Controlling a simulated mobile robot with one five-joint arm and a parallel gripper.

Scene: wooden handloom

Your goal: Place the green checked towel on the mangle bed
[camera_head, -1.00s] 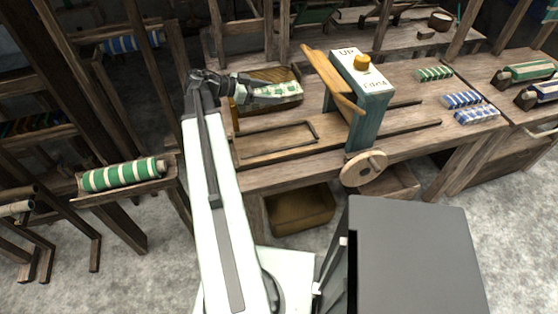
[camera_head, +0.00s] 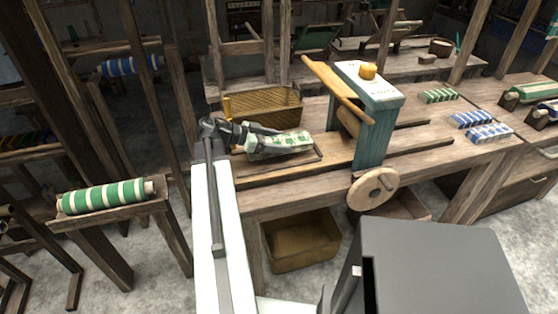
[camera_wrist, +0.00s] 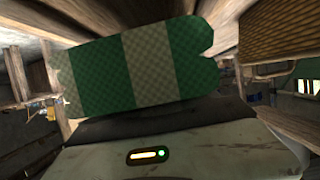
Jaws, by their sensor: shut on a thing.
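The green checked towel (camera_head: 288,142), green and pale, is held in my gripper (camera_head: 268,140). My gripper is shut on it, with dark fingers along its sides. In the wrist view the towel (camera_wrist: 140,68) spans the upper middle, with broad green and pale bands. In the head view it appears over the framed wooden mangle bed (camera_head: 270,168), left of the teal mangle stand (camera_head: 374,130). The towel and arm hide part of the bed. I cannot tell whether the towel touches it.
A wicker basket (camera_head: 264,107) stands just behind the towel, and it also shows in the wrist view (camera_wrist: 280,30). A wooden lever slants over the mangle; a round wooden wheel (camera_head: 373,189) is at its front. Green and blue folded towels (camera_head: 481,126) lie to the right.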

